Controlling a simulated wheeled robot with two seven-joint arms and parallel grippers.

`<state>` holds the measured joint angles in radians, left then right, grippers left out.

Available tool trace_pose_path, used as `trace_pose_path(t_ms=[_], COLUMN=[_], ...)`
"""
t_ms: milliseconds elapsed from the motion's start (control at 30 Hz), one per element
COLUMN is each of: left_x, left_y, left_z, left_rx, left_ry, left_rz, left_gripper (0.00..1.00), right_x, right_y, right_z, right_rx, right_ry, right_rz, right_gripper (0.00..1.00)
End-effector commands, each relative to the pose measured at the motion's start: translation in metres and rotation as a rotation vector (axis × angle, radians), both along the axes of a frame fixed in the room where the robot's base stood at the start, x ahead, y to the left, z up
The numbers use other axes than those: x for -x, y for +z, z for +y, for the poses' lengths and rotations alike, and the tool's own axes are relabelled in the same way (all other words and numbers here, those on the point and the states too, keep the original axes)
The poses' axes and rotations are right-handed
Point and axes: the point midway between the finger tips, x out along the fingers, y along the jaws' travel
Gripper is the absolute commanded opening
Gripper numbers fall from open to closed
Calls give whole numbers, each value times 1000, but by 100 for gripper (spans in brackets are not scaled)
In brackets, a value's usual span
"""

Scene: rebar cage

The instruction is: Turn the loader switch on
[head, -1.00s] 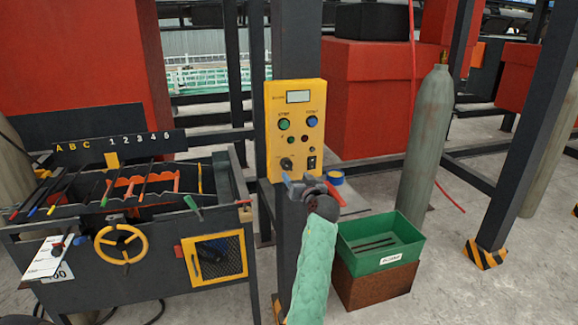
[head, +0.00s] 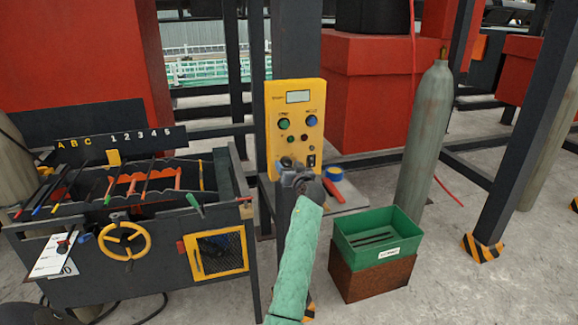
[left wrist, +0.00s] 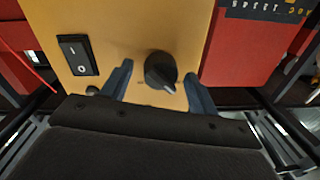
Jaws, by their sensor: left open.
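A yellow control box (head: 295,130) stands on a dark post in the middle of the head view. Low on its face are a black rotary knob (head: 286,162) and, to its right, a black rocker switch (head: 311,160). The left wrist view is turned over: the knob (left wrist: 160,72) is near the middle and the rocker (left wrist: 77,56) is to its left. My left gripper (head: 293,174) is open at the bottom of the box. Its two fingers (left wrist: 158,78) stand on either side of the knob, apart from it. The knob's pale pointer aims toward the lower right there. My right gripper is not visible.
A dark workbench (head: 150,265) with a yellow handwheel (head: 124,240) and several rods is at the left. A green bin (head: 375,253) on a rusty block and a grey gas cylinder (head: 424,140) are at the right.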

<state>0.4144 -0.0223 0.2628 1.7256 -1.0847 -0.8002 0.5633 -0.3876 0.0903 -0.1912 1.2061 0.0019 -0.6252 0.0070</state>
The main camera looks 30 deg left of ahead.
Motion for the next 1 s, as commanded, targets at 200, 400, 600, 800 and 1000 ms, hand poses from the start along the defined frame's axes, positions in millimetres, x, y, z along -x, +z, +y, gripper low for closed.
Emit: trace_pose_path(t_ms=[200, 400, 600, 800, 1000], left_x=[0, 0, 0, 0, 0], left_y=[0, -1, -1, -2, -3], left_z=[0, 0, 0, 0, 0], left_rx=[0, 0, -2, -32, -109], left_ry=[0, 0, 0, 1, 0], left_rz=[0, 0, 3, 39, 128], left_gripper=[60, 21, 16, 16, 16], right_x=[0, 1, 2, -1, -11], right_y=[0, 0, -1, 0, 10], right_z=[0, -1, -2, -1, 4], right_rx=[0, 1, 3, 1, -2], right_ry=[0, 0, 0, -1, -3], right_rz=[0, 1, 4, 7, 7], right_gripper=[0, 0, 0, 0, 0])
